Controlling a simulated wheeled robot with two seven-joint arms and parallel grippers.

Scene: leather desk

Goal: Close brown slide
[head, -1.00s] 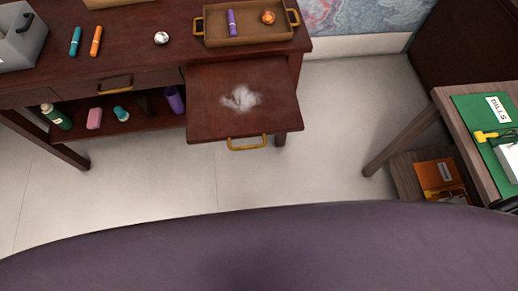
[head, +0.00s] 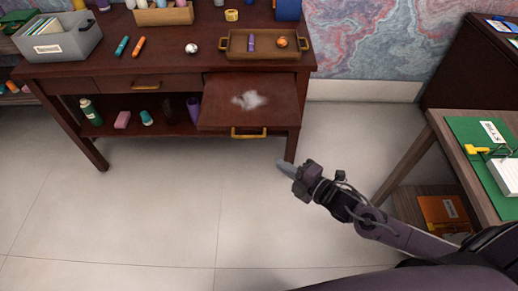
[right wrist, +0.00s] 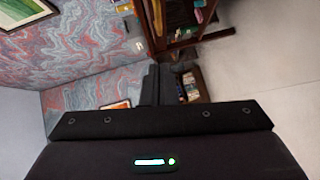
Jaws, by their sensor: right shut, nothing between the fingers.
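The brown slide (head: 222,116) is a pull-out board that juts out from the right part of the dark wooden desk (head: 170,60). A whitish patch (head: 249,100) lies on its top, and a brass handle (head: 249,132) is on its front edge. My right gripper (head: 281,163) is shut and empty, in front of the slide and a little right of its handle, apart from it. In the right wrist view the shut dark fingers (right wrist: 156,86) show. My left gripper is not in view.
On the desk stand a brown tray (head: 231,49), a grey file box (head: 62,46) and several small items. A lower shelf holds a green bottle (head: 89,111) and other things. A side table (head: 440,125) stands at right. The floor in front is clear.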

